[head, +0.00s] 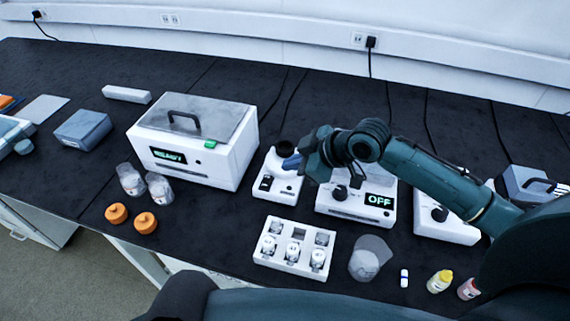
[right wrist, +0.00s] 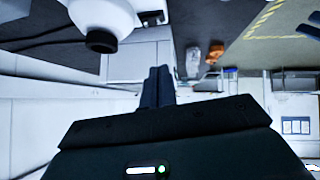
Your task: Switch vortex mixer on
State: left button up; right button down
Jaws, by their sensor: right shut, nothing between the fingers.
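The vortex mixer (head: 274,188) is a small white unit with a black cup (head: 284,149) on top and a dark rocker switch (head: 266,183) on its front. It stands between the white box with a lid and the white unit marked OFF. My right gripper (head: 291,162) is shut and empty, its fingertips over or beside the mixer's top right, just below the cup in the head view. In the right wrist view the shut fingers (right wrist: 158,85) point towards the mixer (right wrist: 103,14), its cup (right wrist: 100,41) and switch (right wrist: 152,18). I cannot tell whether they touch. My left gripper is out of view.
The white lidded box (head: 190,168) stands left of the mixer. The OFF unit (head: 345,207) lies under my right arm. A white vial rack (head: 261,256), a clear beaker (head: 369,260), orange caps (head: 116,213) and small bottles (head: 439,281) stand along the front.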

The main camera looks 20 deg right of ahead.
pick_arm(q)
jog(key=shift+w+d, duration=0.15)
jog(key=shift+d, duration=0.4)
pick_arm(e)
jog(key=shift+w+d+r, duration=0.25)
jog(key=shift+d+r, duration=0.1)
jog(key=shift+d, duration=0.15)
jog(key=shift+w+d+r, duration=0.2)
jog(key=shift+d+r, duration=0.15)
jog(key=shift+d, duration=0.15)
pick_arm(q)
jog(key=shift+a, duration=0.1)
pick_arm(e)
jog(key=shift+w+a+f, duration=0.1)
send_over(264, 175)
jog(key=s+d, duration=0.2)
jog(key=s, duration=0.1)
notch_tip(264, 175, down, 6)
jog(key=shift+f, duration=0.1)
jog(key=f, duration=0.3)
jog(key=shift+w+f, duration=0.25)
jog(key=shift+w, duration=0.1)
jog(key=shift+f, duration=0.5)
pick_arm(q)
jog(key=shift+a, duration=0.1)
